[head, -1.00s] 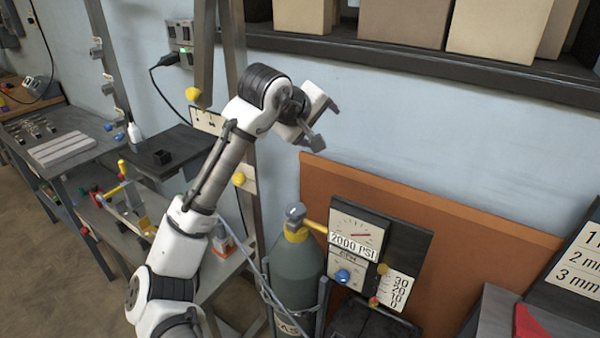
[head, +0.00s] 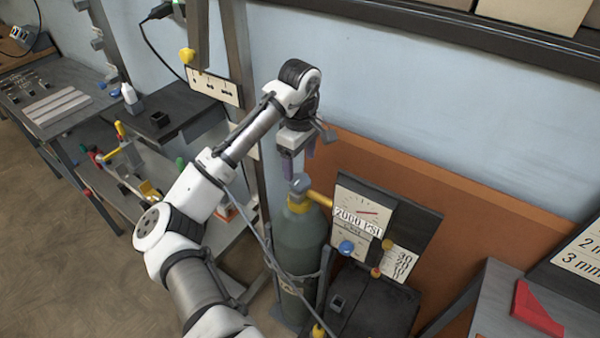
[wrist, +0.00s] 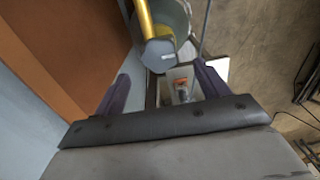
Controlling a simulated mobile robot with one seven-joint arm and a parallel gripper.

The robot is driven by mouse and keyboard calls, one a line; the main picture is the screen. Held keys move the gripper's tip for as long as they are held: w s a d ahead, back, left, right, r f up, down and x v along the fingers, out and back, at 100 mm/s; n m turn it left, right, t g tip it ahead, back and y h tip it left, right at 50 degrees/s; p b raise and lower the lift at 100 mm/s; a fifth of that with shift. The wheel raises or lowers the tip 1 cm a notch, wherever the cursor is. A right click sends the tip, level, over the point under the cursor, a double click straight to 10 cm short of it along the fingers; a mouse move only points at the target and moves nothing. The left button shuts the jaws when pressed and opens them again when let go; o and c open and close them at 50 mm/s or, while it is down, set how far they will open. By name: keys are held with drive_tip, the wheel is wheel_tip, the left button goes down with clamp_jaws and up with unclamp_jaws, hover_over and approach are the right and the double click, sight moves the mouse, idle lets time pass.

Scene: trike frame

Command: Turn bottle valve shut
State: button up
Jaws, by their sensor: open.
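The gas bottle (head: 300,240) is a dark green cylinder with a yellow collar, upright against the orange panel. Its valve (head: 300,184) is a grey knob on top, and a yellow pipe (head: 320,198) runs from it to the gauge board. In the wrist view the valve (wrist: 158,55) shows beyond the fingertips, with the bottle (wrist: 178,18) behind it. My gripper (head: 298,166) points down just above the valve, open, with nothing between its fingers. In the wrist view its two purple fingers (wrist: 163,88) stand apart. I cannot tell whether a finger touches the valve.
A gauge board (head: 372,225) reading 2000 PSI, with a blue knob (head: 346,247), stands right of the bottle. An orange panel (head: 450,200) is behind. A metal post (head: 244,60) rises left of my gripper. A dark shelf (head: 400,32) runs overhead.

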sight(300, 179)
drive_tip(key=shift+f+p, duration=0.6)
drive_tip(key=shift+f, duration=2.1)
drive_tip(key=c, duration=1)
drive_tip(key=shift+o, duration=0.2)
